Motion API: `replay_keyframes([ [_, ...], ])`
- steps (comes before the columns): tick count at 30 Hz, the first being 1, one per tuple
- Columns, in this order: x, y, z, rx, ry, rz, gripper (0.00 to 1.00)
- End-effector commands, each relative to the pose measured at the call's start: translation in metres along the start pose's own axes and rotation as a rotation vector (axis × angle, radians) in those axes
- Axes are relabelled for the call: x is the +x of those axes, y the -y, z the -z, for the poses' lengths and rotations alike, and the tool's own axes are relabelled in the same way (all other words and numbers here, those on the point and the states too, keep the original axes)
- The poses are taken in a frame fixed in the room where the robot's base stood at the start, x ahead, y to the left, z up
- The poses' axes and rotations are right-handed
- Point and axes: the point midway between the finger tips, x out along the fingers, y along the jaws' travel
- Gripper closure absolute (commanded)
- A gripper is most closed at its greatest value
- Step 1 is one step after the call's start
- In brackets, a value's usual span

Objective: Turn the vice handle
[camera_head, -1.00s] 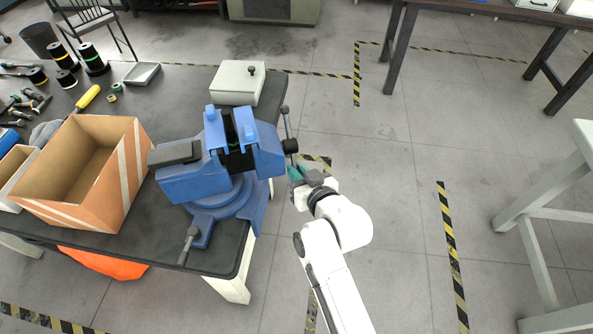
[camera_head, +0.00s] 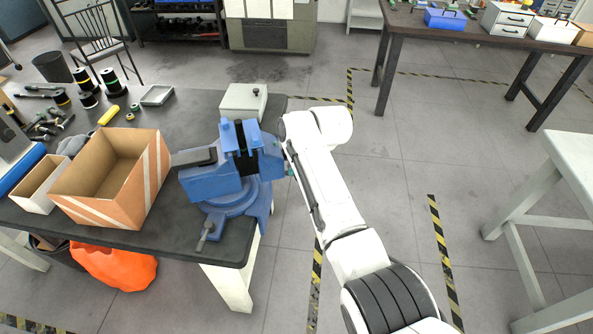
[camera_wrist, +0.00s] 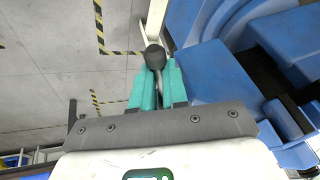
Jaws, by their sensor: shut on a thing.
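The blue bench vice (camera_head: 212,183) stands on the corner of the dark workbench. Its blue body also fills the right side of the wrist view (camera_wrist: 215,72). In the wrist view, the vice handle (camera_wrist: 154,57) shows a dark round end, with a grey bar running between my teal fingers. My gripper (camera_wrist: 158,88) is shut on this handle, close beside the vice body. In the head view, my white arm covers the handle and nearly all of my gripper at the vice's right side.
An open cardboard box (camera_head: 150,185) stands left of the vice. A pale box (camera_head: 243,100) sits behind it. Spools and tools lie at the bench's far left. The floor right of the bench is clear up to a white table (camera_head: 575,160).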

Motion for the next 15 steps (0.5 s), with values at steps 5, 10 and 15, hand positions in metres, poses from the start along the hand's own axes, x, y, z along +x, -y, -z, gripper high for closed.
replay_keyframes([
  [5, -0.0081, -0.0122, 0.0032, 0.025, 0.072, -0.023, 1.0],
  [10, -0.0106, -0.0115, 0.0037, 0.033, 0.117, -0.026, 1.0],
  [15, -0.0116, -0.011, 0.0035, 0.036, 0.138, -0.027, 1.0],
])
